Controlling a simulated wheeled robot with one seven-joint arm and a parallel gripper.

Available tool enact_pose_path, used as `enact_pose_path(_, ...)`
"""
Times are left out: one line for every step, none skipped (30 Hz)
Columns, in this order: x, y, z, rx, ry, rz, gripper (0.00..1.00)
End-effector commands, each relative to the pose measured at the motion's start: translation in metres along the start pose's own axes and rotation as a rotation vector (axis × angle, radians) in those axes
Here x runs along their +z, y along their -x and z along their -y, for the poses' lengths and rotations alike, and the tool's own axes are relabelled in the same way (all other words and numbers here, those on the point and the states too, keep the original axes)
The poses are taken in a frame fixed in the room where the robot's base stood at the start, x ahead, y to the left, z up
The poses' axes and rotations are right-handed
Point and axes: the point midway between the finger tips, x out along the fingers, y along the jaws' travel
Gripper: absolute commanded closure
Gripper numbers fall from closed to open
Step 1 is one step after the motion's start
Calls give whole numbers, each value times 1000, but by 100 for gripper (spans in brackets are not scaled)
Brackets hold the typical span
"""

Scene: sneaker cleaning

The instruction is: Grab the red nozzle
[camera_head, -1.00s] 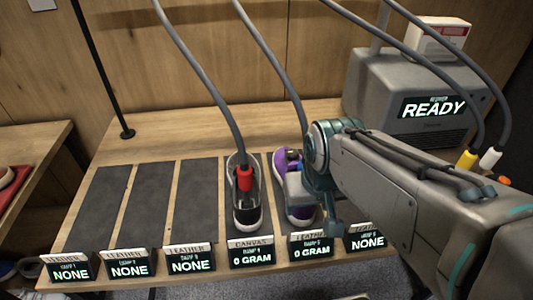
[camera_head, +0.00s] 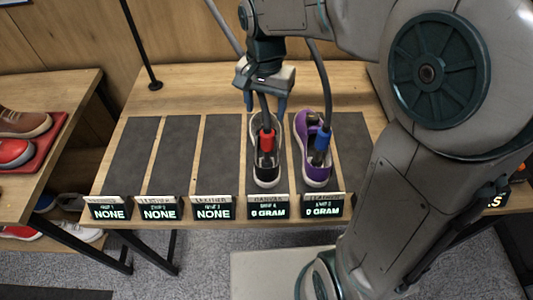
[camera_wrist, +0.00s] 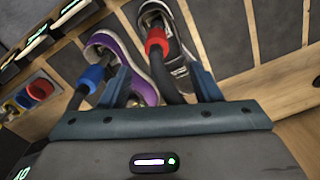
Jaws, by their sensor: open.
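The red nozzle (camera_head: 266,141) on a grey hose sits in the opening of a black-and-white shoe (camera_head: 267,174). In the wrist view the red nozzle (camera_wrist: 157,43) lies beyond my fingertips, roughly between their lines. My gripper (camera_head: 266,106) is open above and behind the nozzle, with its fingers on either side of the hose. In the wrist view my gripper (camera_wrist: 160,80) shows both fingers apart, with the dark hose between them. The fingers hold nothing that I can see.
A purple shoe (camera_head: 301,125) with a blue nozzle (camera_head: 322,141) stands just right. Its blue nozzle (camera_wrist: 92,76) is close to my left finger in the wrist view. Small display signs (camera_head: 214,208) line the table's front. Dark mats (camera_head: 172,155) at left are empty.

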Motion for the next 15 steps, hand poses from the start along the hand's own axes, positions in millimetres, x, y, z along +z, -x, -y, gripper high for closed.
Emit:
enact_pose_path(1,-10,0,3,1,4,42)
enact_pose_path(1,-16,-1,2,2,3,42)
enact_pose_path(1,-23,0,2,2,3,42)
enact_pose_path(1,-27,0,2,2,3,42)
enact_pose_path(1,-31,0,2,2,3,42)
enact_pose_path(1,-35,0,0,3,1,42)
enact_pose_path(1,-37,0,0,3,1,42)
enact_pose_path(1,-39,0,0,3,0,42)
enact_pose_path(1,-41,0,-1,3,0,42)
enact_pose_path(1,-43,0,0,3,0,42)
enact_pose_path(1,-44,-1,0,3,0,42)
enact_pose_path(1,-48,-2,1,3,1,42)
enact_pose_path(1,-50,-2,1,3,1,42)
enact_pose_path(1,-54,-3,2,2,2,42)
enact_pose_path(2,-60,-4,2,3,2,42)
